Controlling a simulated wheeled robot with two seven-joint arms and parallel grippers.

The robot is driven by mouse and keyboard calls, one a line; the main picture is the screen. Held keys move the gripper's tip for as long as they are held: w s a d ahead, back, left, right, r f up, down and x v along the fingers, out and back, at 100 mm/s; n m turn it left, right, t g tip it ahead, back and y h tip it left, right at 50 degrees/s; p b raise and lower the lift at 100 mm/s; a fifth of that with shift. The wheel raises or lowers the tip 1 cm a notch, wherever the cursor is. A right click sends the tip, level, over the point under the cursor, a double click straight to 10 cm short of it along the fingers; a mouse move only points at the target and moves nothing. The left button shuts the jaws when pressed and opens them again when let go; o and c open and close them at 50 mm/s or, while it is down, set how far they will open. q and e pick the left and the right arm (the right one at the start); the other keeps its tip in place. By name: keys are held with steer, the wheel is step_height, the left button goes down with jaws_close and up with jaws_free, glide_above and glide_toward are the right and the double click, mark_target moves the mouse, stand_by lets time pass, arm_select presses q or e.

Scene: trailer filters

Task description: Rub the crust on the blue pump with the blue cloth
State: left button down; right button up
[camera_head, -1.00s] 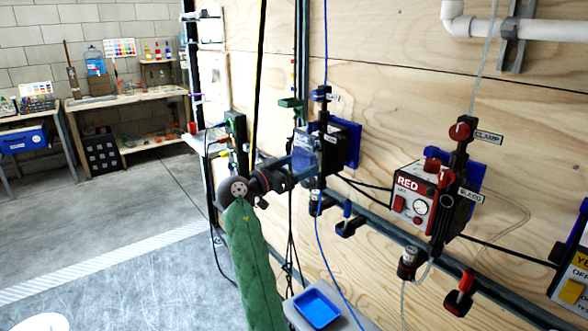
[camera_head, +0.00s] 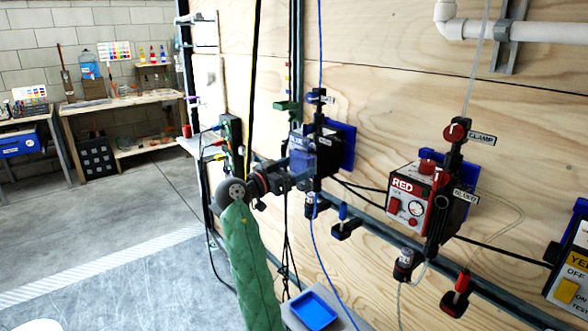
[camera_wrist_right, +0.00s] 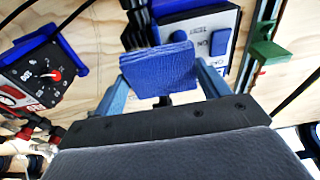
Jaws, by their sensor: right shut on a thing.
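The blue pump (camera_head: 328,139) is mounted on the rail along the plywood wall in the head view. Its white face with blue buttons shows in the right wrist view (camera_wrist_right: 196,24), upside down. My right gripper (camera_head: 298,161) is right in front of the pump. In the right wrist view its two blue-grey fingers are shut on the folded blue cloth (camera_wrist_right: 158,70). The cloth overlaps the pump's face in that view, and I cannot tell whether it touches. I cannot make out the crust; the cloth and gripper cover part of the face. My left gripper is out of view.
The red pump (camera_head: 410,208) stands farther right on the same rail (camera_head: 385,225), with a yellow pump (camera_head: 571,290) at the right edge. A blue tray (camera_head: 315,309) lies below. Hoses and cables hang near my right arm. The floor at left is clear.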

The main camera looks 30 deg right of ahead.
steer(key=shift+d, duration=0.7)
stand_by(0.3)
steer(key=shift+s+f+b, duration=0.1)
steer(key=shift+s+b, duration=0.45)
steer(key=shift+s, duration=0.15)
steer(key=shift+s+b, duration=0.4)
steer(key=shift+s, duration=0.85)
steer(key=shift+d+b, duration=0.15)
steer(key=shift+b, duration=0.3)
steer(key=shift+w+b, duration=1.05)
steer(key=shift+w, duration=0.95)
